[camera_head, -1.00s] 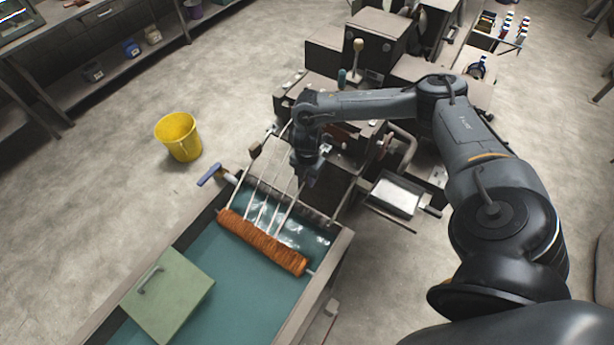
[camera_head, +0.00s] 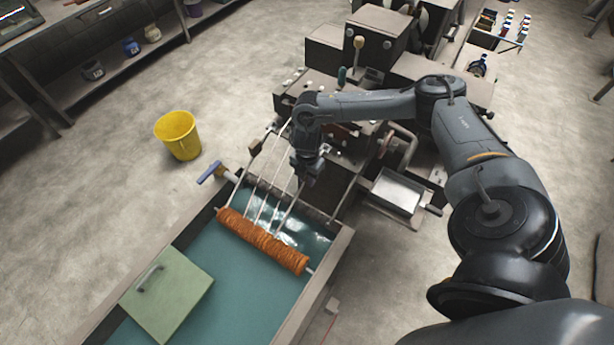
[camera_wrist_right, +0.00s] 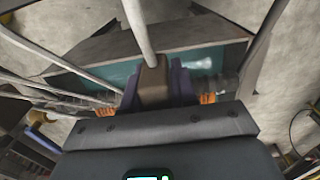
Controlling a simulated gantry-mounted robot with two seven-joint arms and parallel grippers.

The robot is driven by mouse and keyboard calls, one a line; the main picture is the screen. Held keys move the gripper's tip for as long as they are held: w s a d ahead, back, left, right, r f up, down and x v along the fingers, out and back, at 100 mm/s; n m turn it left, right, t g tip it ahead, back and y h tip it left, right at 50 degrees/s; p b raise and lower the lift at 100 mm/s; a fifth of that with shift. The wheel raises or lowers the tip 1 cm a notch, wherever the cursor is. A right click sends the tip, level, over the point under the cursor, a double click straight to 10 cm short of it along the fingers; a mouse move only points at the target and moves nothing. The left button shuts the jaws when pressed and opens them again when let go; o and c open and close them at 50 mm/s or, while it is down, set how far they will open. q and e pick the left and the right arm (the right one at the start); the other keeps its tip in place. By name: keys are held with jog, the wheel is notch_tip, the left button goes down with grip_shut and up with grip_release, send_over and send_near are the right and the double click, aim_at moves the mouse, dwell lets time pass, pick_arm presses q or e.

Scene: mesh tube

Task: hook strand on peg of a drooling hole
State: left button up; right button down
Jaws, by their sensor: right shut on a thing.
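My right gripper (camera_head: 311,181) hangs over the near side of the machine, just above the far end of the water trough. In the right wrist view its fingers (camera_wrist_right: 155,88) are shut on a brown block-like piece (camera_wrist_right: 153,82), from which a pale rod or strand (camera_wrist_right: 138,28) runs up. Several pale strands (camera_head: 264,203) stretch from the machine (camera_head: 308,93) down to the orange ribbed roller (camera_head: 262,241) in the trough. More pale strands (camera_wrist_right: 60,62) cross the left of the wrist view. The hole and its peg cannot be made out. My left gripper is not in view.
The trough (camera_head: 330,262) holds teal water, with a green lidded box (camera_head: 170,300) at its near end. A blue-handled valve (camera_head: 212,173) sticks out at its left. A yellow bucket (camera_head: 178,135) stands on open floor. A metal tray (camera_head: 398,192) sits right of the gripper.

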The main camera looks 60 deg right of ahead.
jog(key=shift+f, duration=0.5)
jog(key=c, duration=0.8)
grip_release()
jog(key=shift+r, duration=0.1)
